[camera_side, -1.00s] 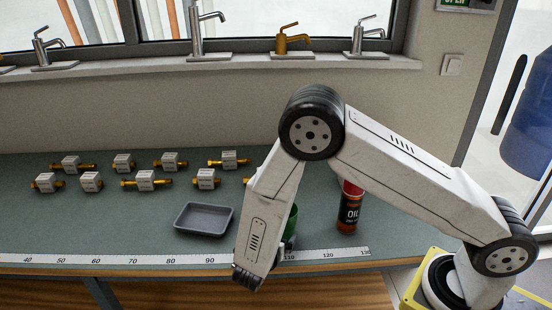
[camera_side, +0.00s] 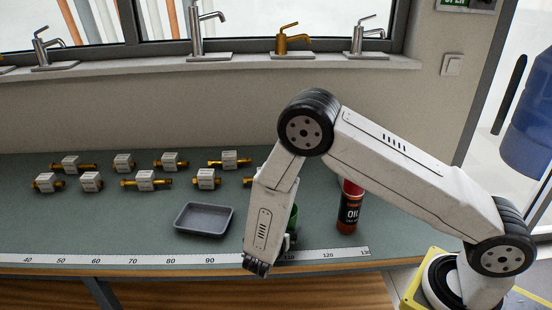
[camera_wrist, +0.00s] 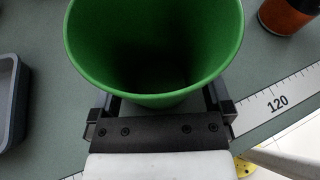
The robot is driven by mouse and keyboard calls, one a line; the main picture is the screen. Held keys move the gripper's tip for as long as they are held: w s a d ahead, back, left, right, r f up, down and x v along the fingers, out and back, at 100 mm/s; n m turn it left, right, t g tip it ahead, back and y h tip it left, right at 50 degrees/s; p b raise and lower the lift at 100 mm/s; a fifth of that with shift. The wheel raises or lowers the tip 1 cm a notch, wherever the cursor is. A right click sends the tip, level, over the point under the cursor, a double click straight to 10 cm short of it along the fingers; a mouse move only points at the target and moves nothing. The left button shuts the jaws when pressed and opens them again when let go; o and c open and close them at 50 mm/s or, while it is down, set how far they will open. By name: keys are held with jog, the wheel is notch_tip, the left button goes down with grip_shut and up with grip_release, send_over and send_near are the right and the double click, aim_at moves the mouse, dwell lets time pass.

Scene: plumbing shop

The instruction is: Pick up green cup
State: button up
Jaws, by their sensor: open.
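The green cup (camera_wrist: 155,98) fills the upper middle of the wrist view, its mouth facing the camera. In the side view only a sliver of the green cup (camera_side: 294,217) shows, as my arm hides the rest. My gripper (camera_wrist: 160,102) is open, with one finger on each side of the cup's near part. I cannot tell whether the fingers touch it. In the side view the gripper (camera_side: 288,243) is mostly hidden behind my wrist link.
A grey tray (camera_side: 204,220) lies to the left. Several brass fittings with white tags (camera_side: 145,181) lie further back. A measuring strip (camera_side: 150,261) runs along the bench's front edge.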

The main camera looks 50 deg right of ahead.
jog(key=shift+c, duration=0.2)
jog(key=c, duration=0.8)
jog(key=shift+c, duration=0.3)
jog(key=shift+r, duration=0.15)
jog(key=shift+r, duration=1.1)
jog(key=s+r, duration=1)
jog(key=s, duration=0.4)
jog(key=shift+r, duration=0.25)
jog(key=shift+a, duration=0.1)
